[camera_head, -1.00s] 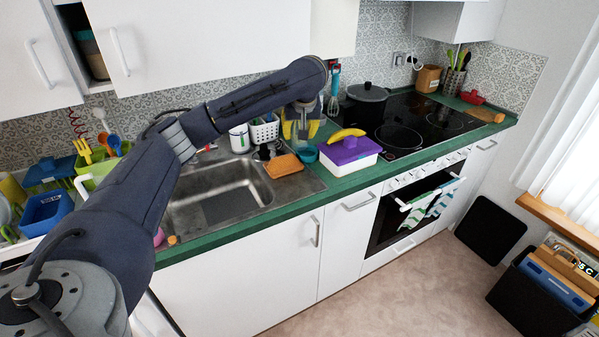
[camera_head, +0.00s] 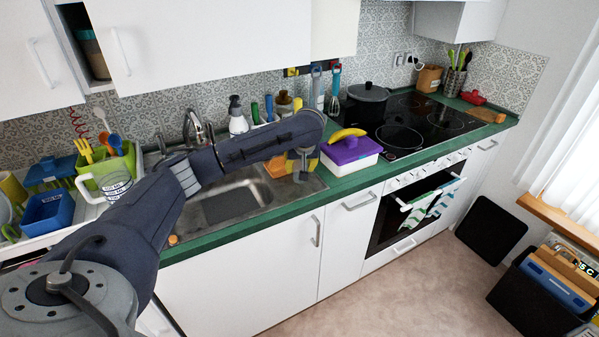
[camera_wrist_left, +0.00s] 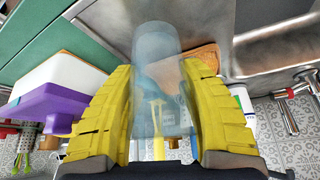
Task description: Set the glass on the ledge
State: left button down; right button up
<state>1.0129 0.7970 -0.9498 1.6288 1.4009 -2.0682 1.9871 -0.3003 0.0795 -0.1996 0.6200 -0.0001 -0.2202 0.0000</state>
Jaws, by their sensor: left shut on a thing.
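In the left wrist view a clear, bluish glass (camera_wrist_left: 158,60) stands between the two yellow fingers of my left gripper (camera_wrist_left: 157,90), which is shut on it. In the head view my left gripper (camera_head: 303,172) hangs over the front right corner of the sink, left of the purple-lidded box. There the glass is hard to make out against the gripper. A wooden window ledge (camera_head: 556,222) runs along the right edge of the head view, far from my gripper. My right gripper is out of view.
The purple-lidded box (camera_head: 350,153) with a banana (camera_head: 347,135) on it stands close by on the green counter (camera_head: 240,235). The sink (camera_head: 232,205) lies to the left.

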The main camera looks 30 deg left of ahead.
pick_arm(q)
jog(key=shift+f, duration=1.3)
jog(key=shift+f, duration=0.1)
jog(key=c, duration=0.8)
grip_release()
